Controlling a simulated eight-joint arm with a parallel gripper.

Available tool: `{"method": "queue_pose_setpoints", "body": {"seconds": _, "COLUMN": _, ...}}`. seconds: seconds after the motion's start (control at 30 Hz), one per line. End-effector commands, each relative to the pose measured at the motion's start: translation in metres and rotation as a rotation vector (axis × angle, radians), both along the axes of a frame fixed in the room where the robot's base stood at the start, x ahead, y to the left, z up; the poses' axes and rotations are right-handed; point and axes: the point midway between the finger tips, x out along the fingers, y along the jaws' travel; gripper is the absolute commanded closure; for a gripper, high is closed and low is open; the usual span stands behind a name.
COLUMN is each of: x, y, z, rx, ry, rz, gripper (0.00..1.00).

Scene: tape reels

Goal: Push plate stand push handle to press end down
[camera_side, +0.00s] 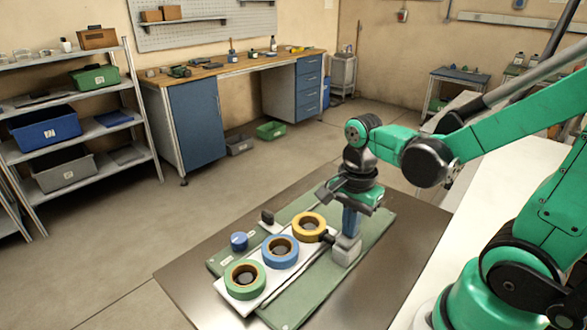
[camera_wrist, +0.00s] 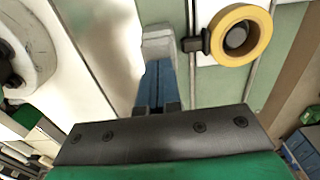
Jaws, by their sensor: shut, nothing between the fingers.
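The white plate stand (camera_side: 232,297) lies on a green base board, with a green reel (camera_side: 245,279), a blue reel (camera_side: 281,252) and a yellow reel (camera_side: 309,227) in a row on it. A black push handle (camera_side: 328,238) sticks out at the yellow-reel end. It also shows in the wrist view (camera_wrist: 194,44) beside the yellow reel (camera_wrist: 240,36). My gripper (camera_side: 346,251) points down with its fingers shut and empty, right beside the handle. In the wrist view its grey fingertips (camera_wrist: 158,42) are just left of the handle; I cannot tell whether they touch.
The green base board (camera_side: 300,309) lies on a metal table (camera_side: 388,264). A blue knob (camera_side: 239,241) and a small black part (camera_side: 267,216) stand on the board behind the reels. The table is clear around the board. Shelves and a workbench stand far off.

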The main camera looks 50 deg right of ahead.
Motion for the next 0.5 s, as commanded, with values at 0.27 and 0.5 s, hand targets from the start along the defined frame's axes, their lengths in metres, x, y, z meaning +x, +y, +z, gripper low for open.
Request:
{"method": "queue_pose_setpoints", "body": {"seconds": 0.27, "x": 0.000, "y": 0.000, "z": 0.002, "rx": 0.000, "ry": -0.002, "rz": 0.000, "gripper": 1.00}}
{"method": "queue_pose_setpoints", "body": {"seconds": 0.5, "x": 0.000, "y": 0.000, "z": 0.027, "rx": 0.000, "ry": -0.002, "rz": 0.000, "gripper": 1.00}}
